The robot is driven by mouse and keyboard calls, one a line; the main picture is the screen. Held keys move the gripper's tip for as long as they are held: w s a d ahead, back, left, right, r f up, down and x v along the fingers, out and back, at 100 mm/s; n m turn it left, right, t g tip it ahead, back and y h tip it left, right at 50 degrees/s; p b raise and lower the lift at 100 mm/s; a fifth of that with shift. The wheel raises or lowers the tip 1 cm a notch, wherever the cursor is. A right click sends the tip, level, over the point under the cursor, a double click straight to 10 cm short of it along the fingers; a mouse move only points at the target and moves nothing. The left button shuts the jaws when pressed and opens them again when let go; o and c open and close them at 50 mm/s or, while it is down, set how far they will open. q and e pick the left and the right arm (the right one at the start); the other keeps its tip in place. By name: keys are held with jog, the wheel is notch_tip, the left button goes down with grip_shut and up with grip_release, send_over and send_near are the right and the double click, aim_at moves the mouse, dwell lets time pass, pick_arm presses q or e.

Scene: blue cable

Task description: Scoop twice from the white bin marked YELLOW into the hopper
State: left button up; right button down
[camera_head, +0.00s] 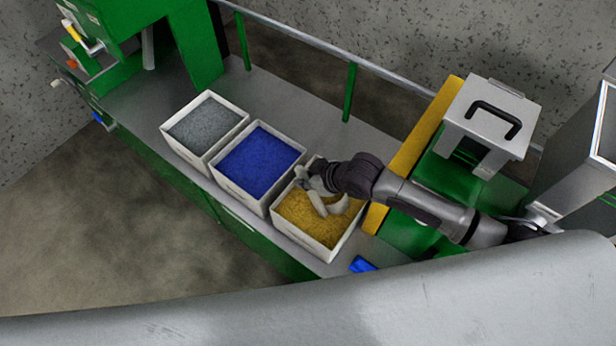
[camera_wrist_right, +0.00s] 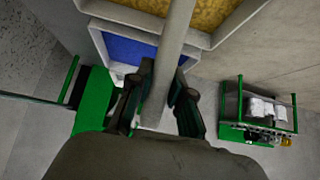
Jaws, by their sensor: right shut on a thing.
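The white bin with yellow granules (camera_head: 288,230) stands at the right end of the row of bins; I cannot read its marking. Its rim and yellow contents also show at the top of the right wrist view (camera_wrist_right: 212,12). My right gripper (camera_head: 318,180) is over this bin, shut on the pale grey handle of a scoop (camera_wrist_right: 174,50). The scoop's head (camera_head: 318,203) appears down in the bin, at the yellow granules; how much it holds I cannot tell. A grey open-topped box, seemingly the hopper (camera_head: 584,165), is at the right edge. My left gripper is not in view.
A bin of blue granules (camera_head: 227,180) and a bin of grey granules (camera_head: 172,140) stand beside the yellow one. A grey box with a black handle (camera_head: 482,125) and a yellow bar (camera_head: 412,150) lie right of the bins. A blue object (camera_head: 362,265) lies near the bench edge.

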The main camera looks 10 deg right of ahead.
jog(key=b+x, duration=0.2)
jog(key=x, duration=0.3)
jog(key=shift+w+a+r, duration=0.2)
jog(key=shift+r, duration=0.05)
dwell(1.2)
